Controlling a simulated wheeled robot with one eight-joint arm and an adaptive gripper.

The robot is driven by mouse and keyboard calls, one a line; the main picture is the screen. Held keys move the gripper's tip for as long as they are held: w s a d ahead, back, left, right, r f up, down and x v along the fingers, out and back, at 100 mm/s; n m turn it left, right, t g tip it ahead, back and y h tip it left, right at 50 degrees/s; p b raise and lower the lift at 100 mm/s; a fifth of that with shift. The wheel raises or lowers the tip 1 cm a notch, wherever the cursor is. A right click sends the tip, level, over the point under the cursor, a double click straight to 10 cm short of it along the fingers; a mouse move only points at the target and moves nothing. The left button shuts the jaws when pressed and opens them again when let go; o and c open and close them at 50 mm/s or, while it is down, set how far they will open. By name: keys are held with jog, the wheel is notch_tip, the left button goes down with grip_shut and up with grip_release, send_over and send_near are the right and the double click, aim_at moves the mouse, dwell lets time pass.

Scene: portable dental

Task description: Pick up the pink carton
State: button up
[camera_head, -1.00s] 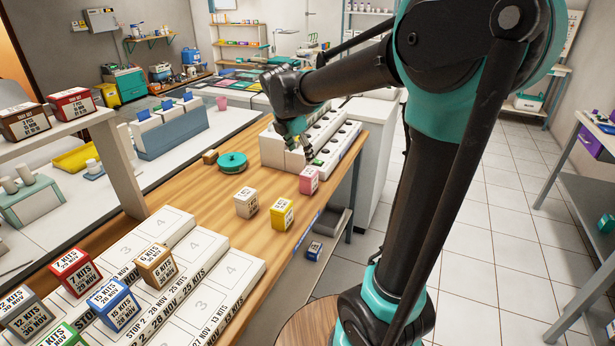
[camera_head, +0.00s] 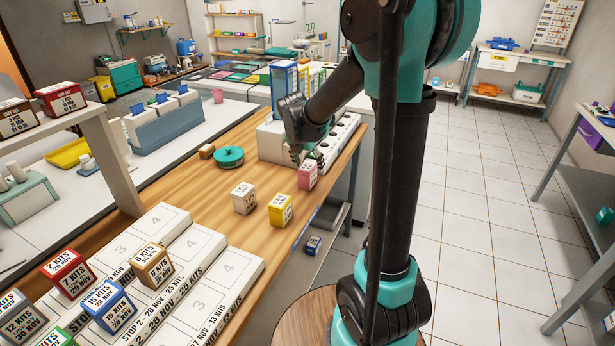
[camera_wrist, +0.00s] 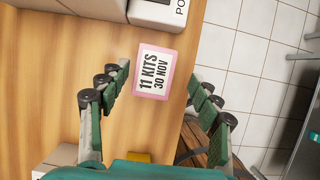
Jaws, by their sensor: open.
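The pink carton (camera_head: 307,176) stands on the wooden counter near its right edge, just in front of the white rack. In the wrist view its labelled top, reading 11 KITS 30 NOV, shows the pink carton (camera_wrist: 154,72) between and slightly beyond my fingertips. My gripper (camera_wrist: 156,88) is open, with one finger on each side and visible gaps to the carton. In the head view my gripper (camera_head: 308,158) is close above the carton, partly in front of the rack.
A white carton (camera_head: 243,198) and a yellow carton (camera_head: 281,209) stand nearby on the counter (camera_head: 200,185). A white rack (camera_head: 270,145) is just behind the pink carton. A teal round object (camera_head: 229,157) lies to the left. The counter edge drops to tiled floor on the right.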

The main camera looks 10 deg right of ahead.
jog(key=shift+a+x, duration=0.15)
jog(key=shift+x, duration=1.5)
jog(key=shift+a+x, duration=0.2)
jog(key=shift+x, duration=1.45)
jog(key=shift+w, duration=0.2)
jog(key=shift+c, duration=0.4)
jog(key=c, duration=1.2)
